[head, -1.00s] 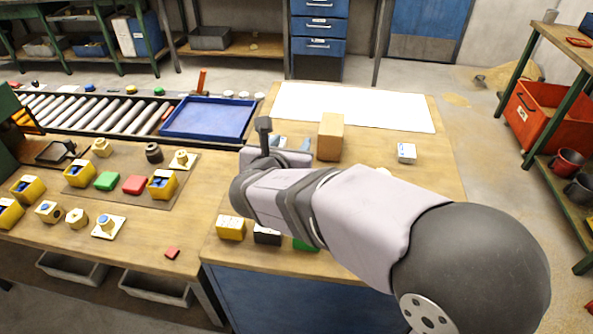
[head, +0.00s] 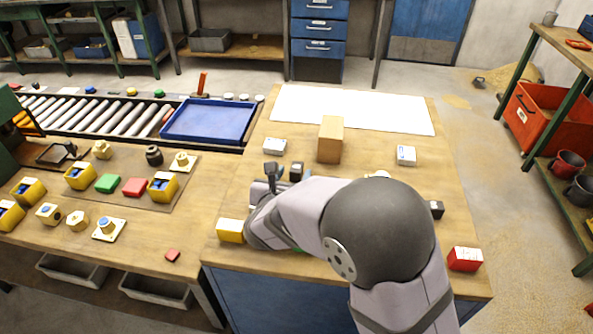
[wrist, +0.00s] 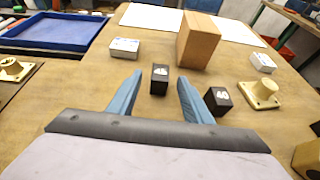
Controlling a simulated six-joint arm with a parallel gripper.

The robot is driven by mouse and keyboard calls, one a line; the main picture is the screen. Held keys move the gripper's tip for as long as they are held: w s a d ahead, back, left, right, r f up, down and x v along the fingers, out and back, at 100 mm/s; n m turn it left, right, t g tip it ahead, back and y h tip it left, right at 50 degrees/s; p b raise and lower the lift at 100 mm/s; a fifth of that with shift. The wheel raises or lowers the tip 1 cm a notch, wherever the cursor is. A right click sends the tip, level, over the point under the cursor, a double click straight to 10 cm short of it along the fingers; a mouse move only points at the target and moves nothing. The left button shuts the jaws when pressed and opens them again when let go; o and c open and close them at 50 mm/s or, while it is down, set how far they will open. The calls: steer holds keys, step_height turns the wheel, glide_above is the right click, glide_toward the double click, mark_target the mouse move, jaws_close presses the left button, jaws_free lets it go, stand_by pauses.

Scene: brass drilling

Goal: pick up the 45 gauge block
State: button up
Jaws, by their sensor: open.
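Two small black blocks with white marks show in the wrist view; the marks are too small to read surely, so I cannot tell which is the 45 gauge block. One black block (wrist: 160,79) stands upright on the table between the tips of my gripper's blue fingers (wrist: 160,84). It also shows in the head view (head: 296,171). My gripper is open and empty, with a finger on either side of the first block.
A brown box (wrist: 198,42) stands beyond the fingers, with white boxes to its left (wrist: 124,48) and right (wrist: 262,62). A cream flanged part (wrist: 264,93) is at the right. A yellow block (head: 230,231) and a red box (head: 465,259) lie near the front edge.

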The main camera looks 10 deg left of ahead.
mark_target(295, 170)
steer(key=shift+p+x, duration=0.75)
steer(key=shift+x, duration=1.85)
steer(key=shift+r, duration=0.1)
jaws_close()
